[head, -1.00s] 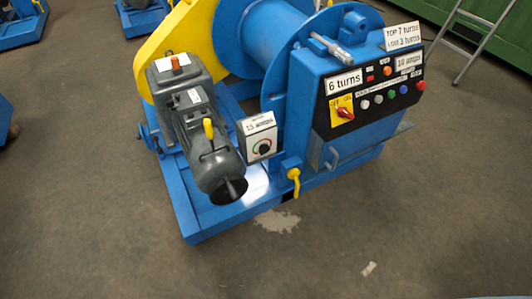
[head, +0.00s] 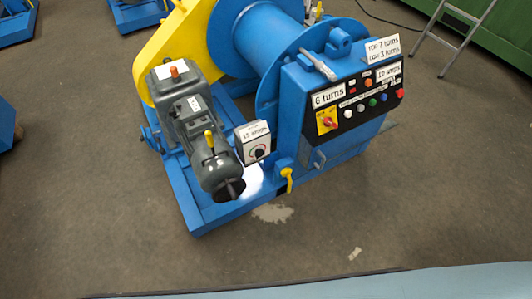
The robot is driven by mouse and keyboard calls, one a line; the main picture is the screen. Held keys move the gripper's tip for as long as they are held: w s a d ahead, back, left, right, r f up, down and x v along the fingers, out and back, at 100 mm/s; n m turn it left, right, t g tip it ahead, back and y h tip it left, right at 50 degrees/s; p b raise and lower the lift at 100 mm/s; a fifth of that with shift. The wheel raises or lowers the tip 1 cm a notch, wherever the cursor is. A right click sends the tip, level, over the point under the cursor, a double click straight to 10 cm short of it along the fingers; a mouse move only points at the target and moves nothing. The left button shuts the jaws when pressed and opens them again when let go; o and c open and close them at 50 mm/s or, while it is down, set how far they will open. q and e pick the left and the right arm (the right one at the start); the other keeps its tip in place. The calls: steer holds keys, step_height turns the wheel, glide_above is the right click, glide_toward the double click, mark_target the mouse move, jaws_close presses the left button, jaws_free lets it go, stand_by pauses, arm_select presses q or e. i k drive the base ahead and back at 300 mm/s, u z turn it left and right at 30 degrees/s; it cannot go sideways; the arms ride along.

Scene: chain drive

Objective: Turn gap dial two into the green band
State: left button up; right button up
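A small white box (head: 254,143) with a black round dial (head: 259,153) stands on the blue machine frame, beside the grey motor. Its label seems to read 15 amps, and the coloured band around the dial is too small to make out now. I cannot tell whether this is gap dial two, as no such label is readable. A red and yellow rotary switch (head: 327,121) sits on the black control panel (head: 358,103) under a "6 turns" label. Neither of my grippers is in view.
The blue winch drum (head: 270,40), yellow chain cover (head: 178,45) and grey motor (head: 190,115) fill the middle. A ladder (head: 465,35) stands at the upper right. A pale blue-grey edge (head: 420,284) crosses the bottom.

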mark_target(258, 153)
steer(key=z, duration=1.75)
steer(key=i, duration=1.75)
steer(key=u, duration=2.1)
